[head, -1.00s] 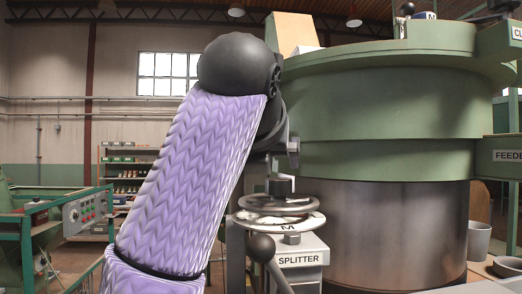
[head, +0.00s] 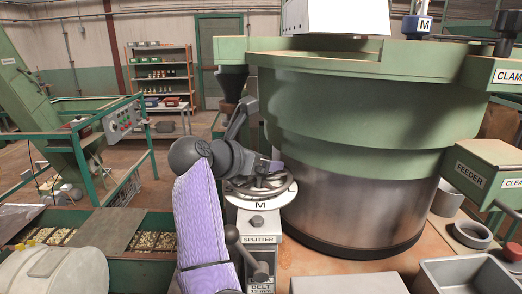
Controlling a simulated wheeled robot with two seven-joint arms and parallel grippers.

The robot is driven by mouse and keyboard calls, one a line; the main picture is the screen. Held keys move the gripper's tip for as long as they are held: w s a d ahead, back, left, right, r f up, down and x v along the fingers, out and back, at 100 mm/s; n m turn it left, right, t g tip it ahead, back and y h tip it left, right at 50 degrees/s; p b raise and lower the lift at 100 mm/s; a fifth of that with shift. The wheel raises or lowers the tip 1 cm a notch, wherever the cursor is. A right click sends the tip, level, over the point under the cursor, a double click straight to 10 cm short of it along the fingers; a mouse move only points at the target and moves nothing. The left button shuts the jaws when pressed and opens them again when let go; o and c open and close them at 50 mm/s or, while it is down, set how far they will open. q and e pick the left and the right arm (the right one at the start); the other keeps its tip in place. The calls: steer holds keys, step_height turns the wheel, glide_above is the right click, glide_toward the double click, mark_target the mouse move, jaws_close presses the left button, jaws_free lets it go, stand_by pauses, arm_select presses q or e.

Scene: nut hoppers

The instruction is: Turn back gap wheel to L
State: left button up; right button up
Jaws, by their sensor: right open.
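A grey handwheel (head: 258,190) lies flat over a pale dial on top of a post labelled SPLITTER (head: 260,240). An M shows on the front of the dial, and what looks like an L shows at its right edge. My right arm, in a purple sleeve, rises from below on the left of the post. My right gripper (head: 271,166) is open at the back of the wheel, over its rim. Its fingertips are small and partly hidden, so I cannot tell whether they touch the wheel. My left gripper is not in view.
A big green and steel bowl (head: 350,190) stands close behind and right of the wheel. A FEEDER box (head: 482,170) and grey trays are at right. Trays of nuts and a pale drum (head: 50,272) are at lower left.

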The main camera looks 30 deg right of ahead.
steer(key=shift+w+f, duration=0.1)
steer(key=c, duration=1.3)
steer(key=shift+f+n+t+y+b, duration=0.1)
steer(key=shift+n+t+y+b, duration=0.2)
steer(key=shift+n+t+b, duration=0.35)
steer(key=shift+d+n+t+y, duration=0.1)
steer(key=shift+n+t+y, duration=0.4)
steer(key=shift+n+t, duration=0.55)
steer(key=o, duration=1.3)
